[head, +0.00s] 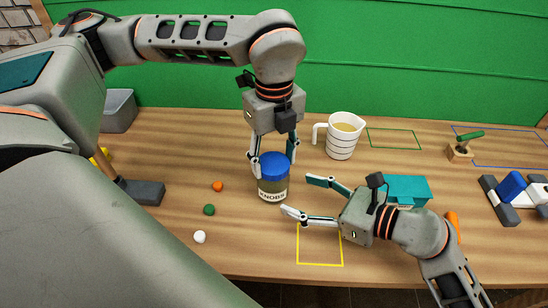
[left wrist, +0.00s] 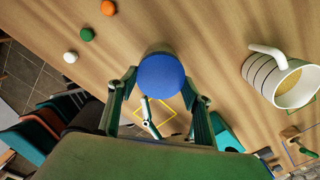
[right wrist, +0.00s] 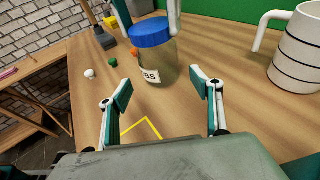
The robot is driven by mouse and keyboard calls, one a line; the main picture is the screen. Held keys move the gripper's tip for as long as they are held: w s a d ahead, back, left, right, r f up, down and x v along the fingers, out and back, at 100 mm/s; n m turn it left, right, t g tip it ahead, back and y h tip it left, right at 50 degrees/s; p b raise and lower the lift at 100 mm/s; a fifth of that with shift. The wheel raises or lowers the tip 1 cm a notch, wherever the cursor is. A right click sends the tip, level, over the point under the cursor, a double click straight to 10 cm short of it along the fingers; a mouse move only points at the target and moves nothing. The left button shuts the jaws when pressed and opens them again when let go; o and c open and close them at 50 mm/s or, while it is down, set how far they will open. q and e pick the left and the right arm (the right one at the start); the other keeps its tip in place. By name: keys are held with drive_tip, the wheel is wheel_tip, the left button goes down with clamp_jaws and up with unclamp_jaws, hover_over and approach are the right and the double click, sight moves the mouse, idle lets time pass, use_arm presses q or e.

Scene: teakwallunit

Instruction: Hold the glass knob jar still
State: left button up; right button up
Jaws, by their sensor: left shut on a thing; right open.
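The glass knob jar (head: 272,190) stands upright on the wooden table, with a blue lid and a label reading "KNOBS". Its lid (left wrist: 162,76) fills the middle of the left wrist view. My left gripper (head: 273,162) comes down from above and is shut on the jar, one finger on each side near the lid. My right gripper (head: 305,196) is open and empty, just right of the jar and low over the table. In the right wrist view the jar (right wrist: 155,60) stands ahead, beyond the open fingertips (right wrist: 162,92), apart from them.
A striped measuring jug (head: 341,138) stands behind right of the jar. Orange (head: 217,186), green (head: 209,210) and white (head: 199,237) knobs lie to the left. A yellow outlined square (head: 320,263) is in front. A teal box (head: 408,186) stands behind my right arm.

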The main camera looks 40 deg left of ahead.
sight(287, 190)
drive_tip(key=shift+x, duration=3.9)
drive_tip(key=c, duration=0.6)
drive_tip(key=o, duration=0.6)
drive_tip(key=shift+o, duration=0.2)
drive_tip(key=c, duration=0.7)
